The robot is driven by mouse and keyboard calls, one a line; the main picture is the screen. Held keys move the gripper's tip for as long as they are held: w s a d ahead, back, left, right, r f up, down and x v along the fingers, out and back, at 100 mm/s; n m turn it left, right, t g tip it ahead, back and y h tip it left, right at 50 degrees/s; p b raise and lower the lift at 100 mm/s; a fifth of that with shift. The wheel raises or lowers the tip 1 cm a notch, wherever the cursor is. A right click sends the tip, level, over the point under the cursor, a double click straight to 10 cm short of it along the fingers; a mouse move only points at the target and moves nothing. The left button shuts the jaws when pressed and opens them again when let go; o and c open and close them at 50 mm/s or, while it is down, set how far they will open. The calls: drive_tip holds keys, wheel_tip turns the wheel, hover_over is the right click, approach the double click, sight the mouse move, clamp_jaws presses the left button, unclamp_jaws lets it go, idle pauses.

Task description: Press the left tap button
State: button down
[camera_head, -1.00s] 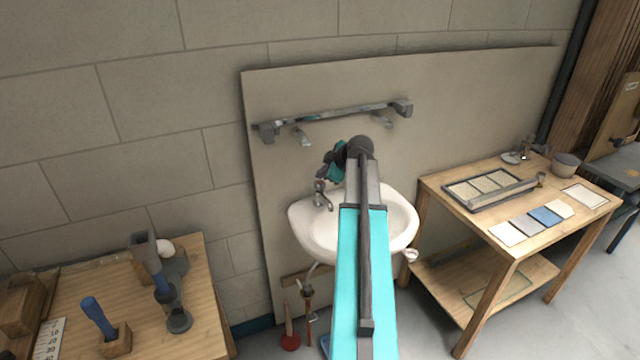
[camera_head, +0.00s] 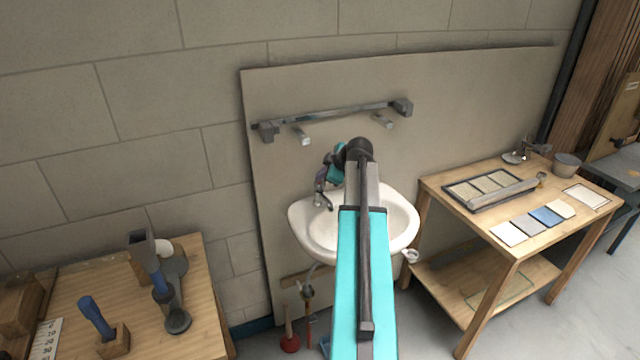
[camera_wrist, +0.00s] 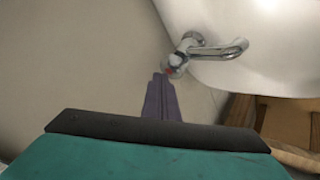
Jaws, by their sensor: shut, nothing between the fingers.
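My arm covers the middle of the sink (camera_head: 403,222), so any second tap is hidden.
A wall rail (camera_head: 340,115) runs above the sink on a pale backboard (camera_head: 480,100). A wooden table with tools (camera_head: 215,335) is at left. A wooden bench (camera_head: 470,222) with samples and a tray is at right. A red plunger (camera_head: 290,342) stands below the sink.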

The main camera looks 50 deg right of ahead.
sight(322, 184)
drive_tip(key=shift+f+b, duration=0.6)
drive_tip(key=shift+f, duration=0.1)
idle(1.0)
drive_tip(key=shift+r, duration=0.1)
drive_tip(key=shift+r+p, duration=0.35)
drive_tip(key=shift+r, duration=0.7)
drive_tip(key=shift+r, duration=0.1)
drive_tip(key=shift+r+p, duration=0.8)
drive_tip(key=shift+r, duration=1.6)
